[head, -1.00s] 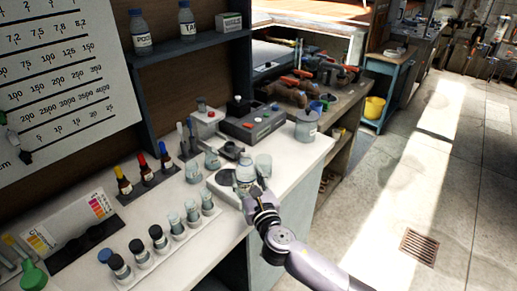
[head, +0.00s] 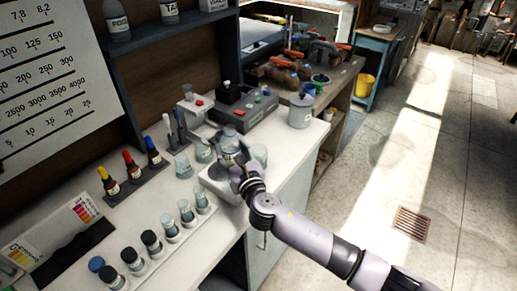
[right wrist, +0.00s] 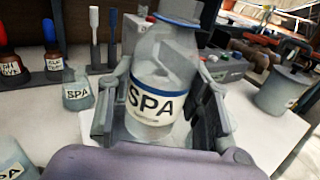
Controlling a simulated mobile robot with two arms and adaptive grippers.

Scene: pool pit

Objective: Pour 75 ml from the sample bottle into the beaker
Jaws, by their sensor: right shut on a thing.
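The sample bottle (right wrist: 160,80) is clear, with a white "SPA" label and blue at its top. I cannot tell whether that is a cap or a rim. In the head view the bottle (head: 230,146) is over the scale-like plate (head: 222,187), close to upright. My right gripper (head: 243,168) is shut around its body; both fingers flank it in the right wrist view (right wrist: 165,128). A clear glass vessel (head: 260,154), perhaps the beaker, stands just right of the bottle, partly hidden. Another clear vessel (head: 203,151) stands to its left. My left gripper is out of view.
A rack of sample vials (head: 170,228) lines the front of the white bench. Dropper bottles (head: 132,170) stand behind it. A grey instrument (head: 243,112) is behind the bottle, and a lidded jar (head: 301,111) is at the right end. Open floor lies right.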

